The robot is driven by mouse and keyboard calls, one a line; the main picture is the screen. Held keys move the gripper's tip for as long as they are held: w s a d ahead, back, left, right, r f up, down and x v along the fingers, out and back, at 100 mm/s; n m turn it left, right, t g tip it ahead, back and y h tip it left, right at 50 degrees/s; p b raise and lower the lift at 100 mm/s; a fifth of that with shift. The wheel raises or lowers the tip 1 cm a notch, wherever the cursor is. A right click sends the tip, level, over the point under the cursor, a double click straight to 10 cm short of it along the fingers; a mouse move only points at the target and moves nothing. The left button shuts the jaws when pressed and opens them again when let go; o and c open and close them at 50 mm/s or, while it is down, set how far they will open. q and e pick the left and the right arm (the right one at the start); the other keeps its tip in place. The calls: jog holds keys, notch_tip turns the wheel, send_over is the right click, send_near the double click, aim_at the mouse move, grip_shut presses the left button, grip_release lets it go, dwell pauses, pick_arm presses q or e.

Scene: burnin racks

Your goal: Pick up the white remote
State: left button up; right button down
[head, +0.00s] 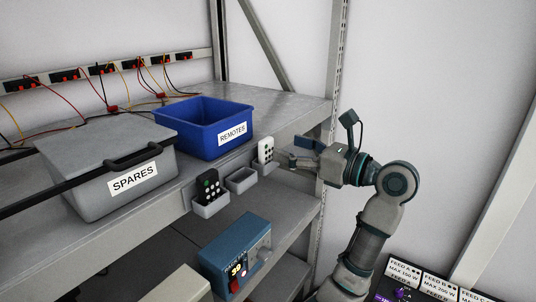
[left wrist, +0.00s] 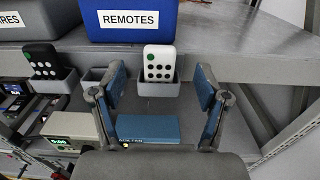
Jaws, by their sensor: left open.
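The white remote (head: 265,149) stands upright in a small grey holder (head: 268,168) on the shelf's front edge. My left gripper (head: 291,154) is open and empty, just to the right of the remote in the head view. In the left wrist view its blue-padded fingers (left wrist: 161,85) stand wide apart, one to each side of the remote, with gaps between. My right gripper is in neither view.
A black remote (head: 209,185) stands in another holder, with an empty holder (head: 241,181) between. A blue REMOTES bin (head: 205,143) and a grey SPARES box (head: 121,191) stand behind. A blue instrument (head: 236,253) sits on the lower shelf. A rack post (head: 333,100) rises at right.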

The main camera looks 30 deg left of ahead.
aim_at(270, 143)
pick_arm(q)
jog(key=shift+w+a+f+p, duration=0.1)
jog(key=shift+a+p, duration=0.1)
jog(key=shift+a, duration=0.95)
jog(key=shift+w+a+f+p, duration=0.15)
jog(key=shift+a+p, duration=0.1)
jog(key=shift+a, duration=0.9)
jog(key=shift+w+a+f+p, duration=0.1)
jog(key=shift+a+p, duration=0.1)
jog(key=shift+a, duration=0.95)
jog(key=c, duration=1.2)
